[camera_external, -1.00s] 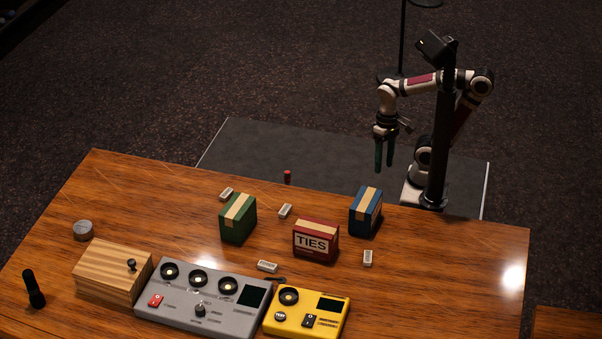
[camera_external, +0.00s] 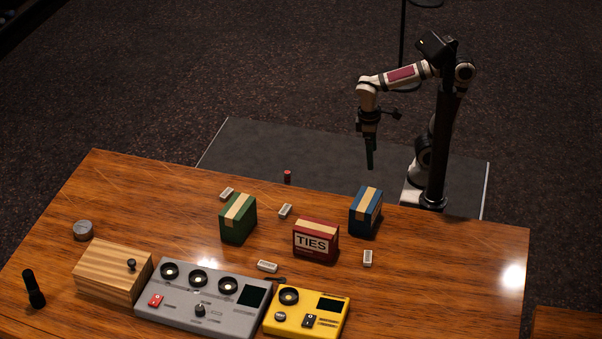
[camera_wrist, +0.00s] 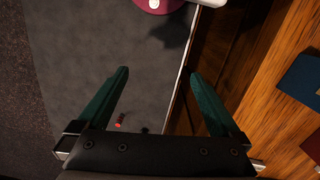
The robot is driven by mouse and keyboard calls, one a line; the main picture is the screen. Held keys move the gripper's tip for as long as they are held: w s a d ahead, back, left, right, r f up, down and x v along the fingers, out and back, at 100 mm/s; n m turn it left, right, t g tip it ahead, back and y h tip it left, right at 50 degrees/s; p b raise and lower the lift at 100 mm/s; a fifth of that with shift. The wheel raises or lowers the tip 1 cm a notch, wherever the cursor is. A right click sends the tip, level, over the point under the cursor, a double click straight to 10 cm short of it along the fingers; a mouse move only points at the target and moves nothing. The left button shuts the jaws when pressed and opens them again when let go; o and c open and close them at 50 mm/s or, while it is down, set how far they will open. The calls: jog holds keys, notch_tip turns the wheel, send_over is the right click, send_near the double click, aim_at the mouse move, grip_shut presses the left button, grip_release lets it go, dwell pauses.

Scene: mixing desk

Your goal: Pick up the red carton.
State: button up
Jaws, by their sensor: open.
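The red carton (camera_external: 315,241) stands on the wooden desk, right of its middle, with a tan tape strip on top and a white label reading "TIES". A red edge of it (camera_wrist: 313,148) shows at the right border of the wrist view. My gripper (camera_external: 370,166) points down beyond the desk's far edge, behind and above the blue carton, well apart from the red carton. In the wrist view my gripper (camera_wrist: 158,75) has its two dark green fingers spread with nothing between them.
A blue carton (camera_external: 365,211) stands right of and behind the red one; a green carton (camera_external: 237,218) stands to its left. Small white blocks lie around them. A grey console (camera_external: 202,298), a yellow box (camera_external: 306,313) and a wooden box (camera_external: 112,272) line the front. The desk's right side is clear.

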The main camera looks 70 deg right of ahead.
jog(key=w+a+r+n+t+h, duration=0.4)
jog(key=w+a+n, duration=0.4)
jog(key=a+n, duration=0.4)
jog(key=n+t+y, duration=0.3)
jog(key=n+t, duration=0.7)
jog(key=n, duration=1.2)
send_near(316, 236)
jog(key=w+d+f, duration=0.1)
jog(key=w+f, duration=0.1)
jog(key=w, duration=0.1)
jog(key=w+d+f, duration=0.2)
jog(key=w+f, duration=0.1)
jog(key=w+d+f, duration=0.1)
jog(key=w+f, duration=0.1)
jog(key=w, duration=0.2)
jog(key=shift+d+f, duration=0.15)
jog(key=c, duration=1.4)
